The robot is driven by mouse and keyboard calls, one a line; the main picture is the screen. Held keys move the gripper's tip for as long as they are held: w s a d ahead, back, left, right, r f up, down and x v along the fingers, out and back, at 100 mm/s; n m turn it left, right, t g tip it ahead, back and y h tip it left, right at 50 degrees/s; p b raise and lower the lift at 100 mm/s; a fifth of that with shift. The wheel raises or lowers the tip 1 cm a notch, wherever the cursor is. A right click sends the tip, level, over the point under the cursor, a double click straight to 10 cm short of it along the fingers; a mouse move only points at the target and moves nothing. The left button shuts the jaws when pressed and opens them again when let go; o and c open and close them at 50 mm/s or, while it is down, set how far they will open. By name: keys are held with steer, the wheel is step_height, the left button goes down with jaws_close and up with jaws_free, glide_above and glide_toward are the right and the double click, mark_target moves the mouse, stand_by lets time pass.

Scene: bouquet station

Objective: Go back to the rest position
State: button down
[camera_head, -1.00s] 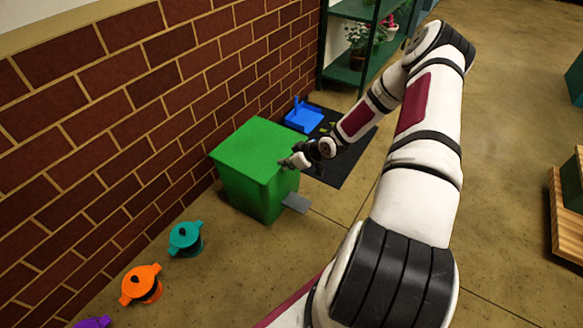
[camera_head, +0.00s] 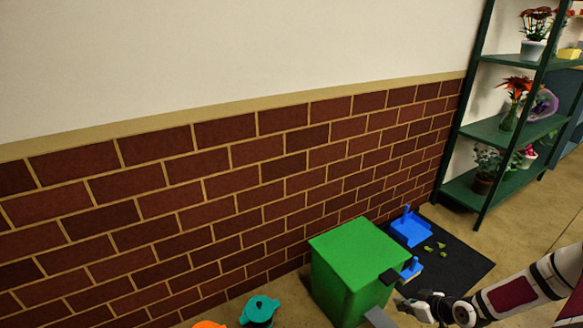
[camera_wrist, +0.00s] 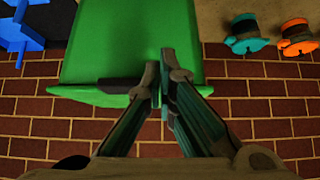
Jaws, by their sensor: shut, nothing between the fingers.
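My gripper (camera_head: 402,303) is at the lower right in the head view, beside the right side of a green bin (camera_head: 352,262). In the wrist view my gripper (camera_wrist: 158,66) has its two fingers close together with nothing between them. The fingers overlap the green bin (camera_wrist: 112,45) in that view; I cannot tell whether they touch it. The bin's lid is down. Only the outer part of my arm shows in the head view, at the lower right edge.
A blue dustpan (camera_head: 410,230), a smaller blue tool (camera_head: 411,268) and green scraps (camera_head: 430,248) lie on a dark mat (camera_head: 462,266). A teal pot (camera_head: 258,311) and an orange one (camera_head: 208,324) stand left. A plant shelf (camera_head: 500,130) stands right. A brick wall (camera_head: 230,190) is behind.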

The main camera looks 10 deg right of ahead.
step_height(320, 180, up, 28)
steer(key=s+a+g+h, duration=0.1)
steer(key=s+g+h, duration=0.1)
steer(key=g+h, duration=0.4)
steer(key=s+a+r+m+g, duration=0.1)
steer(key=s+a+r, duration=0.25)
steer(key=r, duration=0.25)
steer(key=s+a+r+m+g, duration=0.1)
steer(key=s+a+r, duration=0.25)
steer(key=r, duration=0.25)
steer(key=s+a+r+m+y, duration=0.15)
steer(key=s+a+r, duration=0.25)
steer(key=s+a, duration=0.65)
steer(key=s+a+r+y, duration=0.2)
steer(key=s+a+r, duration=0.2)
steer(key=s+a, duration=0.6)
step_height(320, 180, up, 31)
steer(key=s+d+t+p, duration=0.1)
steer(key=d+t+p, duration=0.1)
steer(key=p, duration=2.7)
steer(key=shift+t, duration=0.9)
steer(key=shift+s, duration=0.1)
